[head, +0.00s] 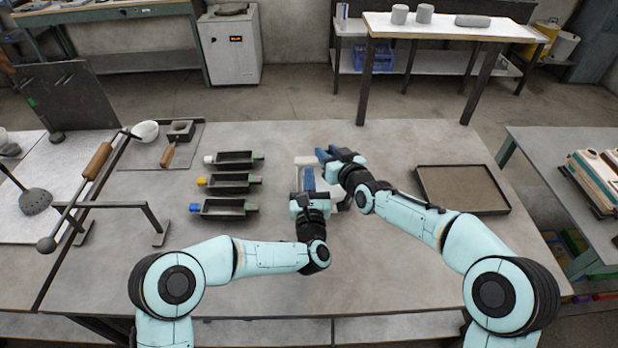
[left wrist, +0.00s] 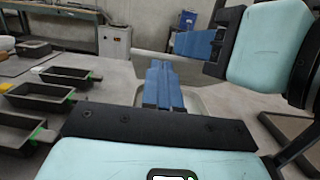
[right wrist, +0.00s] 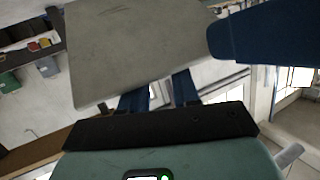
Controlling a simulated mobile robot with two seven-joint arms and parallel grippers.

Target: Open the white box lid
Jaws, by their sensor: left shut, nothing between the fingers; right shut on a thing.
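The white box (head: 341,206) stands mid-table, mostly hidden by my grippers; a pale edge (head: 306,160) shows behind them. My right gripper (head: 325,155) is shut on the lid, apparently at its edge. In the right wrist view the lid looks like a flat grey panel (right wrist: 135,50) beyond the blue fingers (right wrist: 158,92). In the left wrist view the right gripper (left wrist: 195,43) is at the upper right. My left gripper (head: 308,180) is shut and empty over the box; its blue fingers (left wrist: 162,85) lie together. Contact with the lid cannot be told.
Black moulds with white (head: 235,159), yellow (head: 230,182) and blue (head: 223,207) ends lie left of the box. A dark tray (head: 463,188) lies to the right. A ladle on a stand (head: 95,165) is at the left. The front table area is clear.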

